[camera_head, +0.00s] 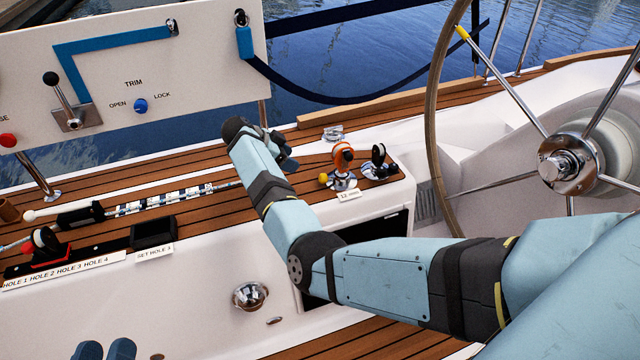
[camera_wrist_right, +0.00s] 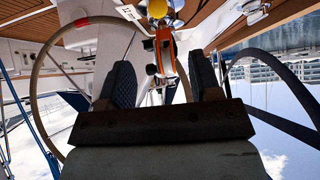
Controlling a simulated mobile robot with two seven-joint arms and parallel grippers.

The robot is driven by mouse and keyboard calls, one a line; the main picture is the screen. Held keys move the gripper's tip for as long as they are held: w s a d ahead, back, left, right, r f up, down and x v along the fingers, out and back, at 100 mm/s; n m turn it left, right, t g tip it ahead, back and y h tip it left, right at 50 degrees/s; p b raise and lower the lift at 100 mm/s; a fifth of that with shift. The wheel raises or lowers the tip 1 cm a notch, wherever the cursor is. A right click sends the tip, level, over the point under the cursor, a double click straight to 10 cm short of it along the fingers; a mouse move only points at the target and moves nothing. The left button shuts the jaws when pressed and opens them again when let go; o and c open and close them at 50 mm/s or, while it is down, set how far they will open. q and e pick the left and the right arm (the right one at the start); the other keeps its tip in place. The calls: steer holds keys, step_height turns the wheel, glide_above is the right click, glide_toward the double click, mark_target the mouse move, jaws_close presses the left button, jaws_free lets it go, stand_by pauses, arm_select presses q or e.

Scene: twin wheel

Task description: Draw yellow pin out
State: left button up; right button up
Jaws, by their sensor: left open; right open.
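The yellow pin (camera_head: 323,178) shows as a small yellow knob at the lower left of an orange block (camera_head: 342,157) on the teak deck. In the right wrist view the yellow knob (camera_wrist_right: 157,8) is at the top edge, with the orange block (camera_wrist_right: 165,48) below it. My right gripper (camera_head: 289,152) is left of the block and apart from the pin. In the wrist view its two fingers (camera_wrist_right: 159,62) are open, with the block seen between them. My left gripper (camera_head: 105,350) shows only as two separated blue fingertips at the bottom left, open and empty.
A black block (camera_head: 378,160) stands right of the orange one. A steering wheel (camera_head: 432,110) rises at the right. A white panel (camera_head: 130,70) with levers hangs at the upper left. A rope-wrapped rod (camera_head: 165,200) and a labelled hole strip (camera_head: 65,268) lie at the left.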

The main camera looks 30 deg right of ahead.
steer(key=b, duration=0.3)
glide_toward(320, 176)
steer(key=x, duration=0.5)
steer(key=shift+s+f, duration=0.15)
steer(key=b+x, duration=0.1)
steer(key=x, duration=0.2)
steer(key=shift+d+f+b, duration=0.25)
steer(key=shift+b, duration=0.1)
steer(key=shift+s+d+f, duration=0.15)
steer(key=shift+d+f, duration=0.15)
steer(key=shift+d, duration=0.1)
arm_select(q)
steer(key=shift+m+g, duration=0.8)
steer(key=f, duration=0.5)
steer(key=shift+w+a, duration=0.15)
steer(key=shift+w, duration=0.25)
